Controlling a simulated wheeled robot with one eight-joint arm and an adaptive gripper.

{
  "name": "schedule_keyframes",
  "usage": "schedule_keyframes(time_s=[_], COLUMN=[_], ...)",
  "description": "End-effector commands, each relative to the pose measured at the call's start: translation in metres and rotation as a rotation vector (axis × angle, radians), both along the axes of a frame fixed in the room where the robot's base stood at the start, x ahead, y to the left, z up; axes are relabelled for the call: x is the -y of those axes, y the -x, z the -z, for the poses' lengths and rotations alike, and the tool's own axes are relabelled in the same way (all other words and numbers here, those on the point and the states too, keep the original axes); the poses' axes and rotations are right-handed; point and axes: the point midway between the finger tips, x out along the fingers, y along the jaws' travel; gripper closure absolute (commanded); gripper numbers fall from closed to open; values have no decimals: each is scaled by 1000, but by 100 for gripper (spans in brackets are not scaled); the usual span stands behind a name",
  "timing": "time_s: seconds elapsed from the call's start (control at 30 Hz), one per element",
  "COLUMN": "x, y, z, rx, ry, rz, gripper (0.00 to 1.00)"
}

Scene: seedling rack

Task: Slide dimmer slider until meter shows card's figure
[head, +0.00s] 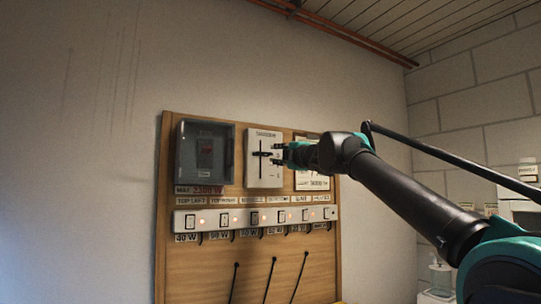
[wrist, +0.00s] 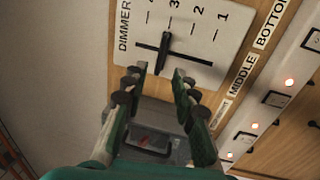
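The white dimmer plate (head: 257,175) is on the wooden board; it also shows in the wrist view (wrist: 205,45). Its slot runs vertically in the head view. The dark slider knob (wrist: 163,52) stands about in line with the 3 mark. My gripper (wrist: 160,73) is open, its fingertips on either side of the knob's near end, with gaps visible. In the head view my gripper (head: 281,154) is at the plate's right edge. A white panel (head: 312,180), perhaps the meter, is partly hidden by my arm; its reading is unclear. I cannot make out a figure card.
A grey clear-fronted box (head: 206,153) stands left of the dimmer, above a "MAX 2300 W" label (head: 199,190). A strip of several switches (head: 255,219) with lit lamps runs below. Dark cables hang under it. A white appliance (head: 520,212) is at right.

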Motion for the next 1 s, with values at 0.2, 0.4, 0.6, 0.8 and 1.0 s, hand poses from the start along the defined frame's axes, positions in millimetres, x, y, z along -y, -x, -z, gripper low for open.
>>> schedule_keyframes(time_s=[0.2, 0.4, 0.6, 0.8, 1.0], x=[15, 19, 19, 19, 31], y=[22, 28, 29, 28, 18], z=[5, 6, 6, 6, 21], rx=[0, 0, 0, 0, -29], ry=[0, 0, 0, 0, -33], rz=[1, 0, 0, 0, 42], gripper=[72, 72, 72, 72, 72])
